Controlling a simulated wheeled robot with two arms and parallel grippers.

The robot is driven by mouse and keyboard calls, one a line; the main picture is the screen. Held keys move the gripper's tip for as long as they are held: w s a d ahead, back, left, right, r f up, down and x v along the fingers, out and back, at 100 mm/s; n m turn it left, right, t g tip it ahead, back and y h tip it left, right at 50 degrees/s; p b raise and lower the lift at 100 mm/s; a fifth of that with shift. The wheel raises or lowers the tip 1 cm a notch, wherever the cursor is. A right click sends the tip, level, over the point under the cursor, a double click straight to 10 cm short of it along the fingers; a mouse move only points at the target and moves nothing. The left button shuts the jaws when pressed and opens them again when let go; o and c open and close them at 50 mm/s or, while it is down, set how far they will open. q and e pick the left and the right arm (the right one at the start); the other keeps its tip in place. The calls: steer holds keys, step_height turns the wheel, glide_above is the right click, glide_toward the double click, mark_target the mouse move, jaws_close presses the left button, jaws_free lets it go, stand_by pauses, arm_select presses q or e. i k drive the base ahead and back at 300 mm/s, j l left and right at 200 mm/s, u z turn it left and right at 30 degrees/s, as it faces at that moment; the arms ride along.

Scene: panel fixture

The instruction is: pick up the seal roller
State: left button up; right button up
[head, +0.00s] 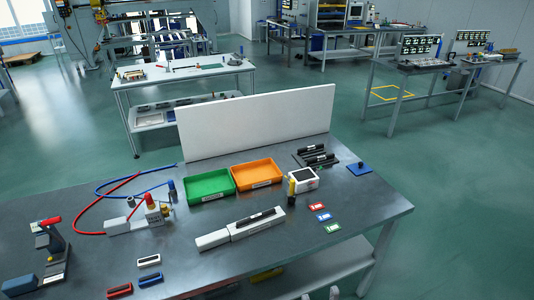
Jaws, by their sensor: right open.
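I cannot tell for certain which item is the seal roller. A small upright yellow and black tool (292,187) stands at the left side of a white box with a dark top (303,180), on the right half of the dark table (345,205). Dark cylinders (316,155) lie side by side on a rack behind it. Only a small pale tip, which seems to be my right gripper (333,292), shows at the bottom edge, well apart from these items; most of it is out of frame. My left gripper is not in view.
A white upright panel (258,122) closes off the table's back. Green (210,186) and orange (257,174) trays stand before it. A pale bar with a black piece on top (242,229) lies in front. A hose fixture (140,215) stands left. Small colored tags (318,206) lie right.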

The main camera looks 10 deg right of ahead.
mark_target(289, 199)
steer(key=i+l+u, duration=0.3)
steer(key=l, duration=0.4)
steer(key=l+u, duration=0.3)
steer(key=l, duration=0.4)
steer(key=l+u, duration=0.3)
steer(key=l, duration=0.5)
steer(key=i, duration=0.05)
